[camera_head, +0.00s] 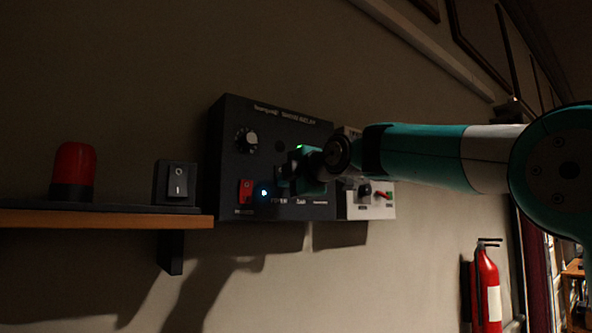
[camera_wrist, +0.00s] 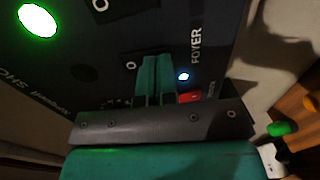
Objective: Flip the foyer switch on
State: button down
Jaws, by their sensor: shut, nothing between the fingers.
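The black control panel (camera_head: 228,150) is mounted on the wall. In the wrist view the FOYER label (camera_wrist: 196,45) shows beside a lit blue light (camera_wrist: 183,76); the light also shows in the head view (camera_head: 263,193). A dark switch face with an O mark (camera_wrist: 131,65), apparently the foyer switch, is partly covered by my fingers. Its position cannot be told. My gripper (camera_wrist: 155,75) is shut and empty, its fingertips at or very near that switch; contact is unclear. In the head view my gripper (camera_head: 288,178) hides the panel area above the label.
A red switch (camera_head: 245,190) sits left of the blue light, below a round knob (camera_head: 246,140). A white box (camera_head: 358,208) adjoins the panel's right. A shelf (camera_head: 105,219) at left holds a red lamp (camera_head: 73,168) and a black rocker (camera_head: 176,181). A green light (camera_wrist: 38,20) glows.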

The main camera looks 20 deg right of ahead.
jog(key=shift+f, duration=0.1)
jog(key=shift+w+b, duration=0.25)
jog(key=shift+b, duration=0.45)
jog(key=shift+f, duration=0.1)
jog(key=f+b+v, duration=0.3)
jog(key=b+v, duration=0.4)
jog(key=v, duration=0.6)
jog(key=shift+s+t+b, duration=0.3)
jog(key=shift+s+b, duration=0.05)
jog(key=shift+s, duration=0.2)
jog(key=shift+d, duration=0.1)
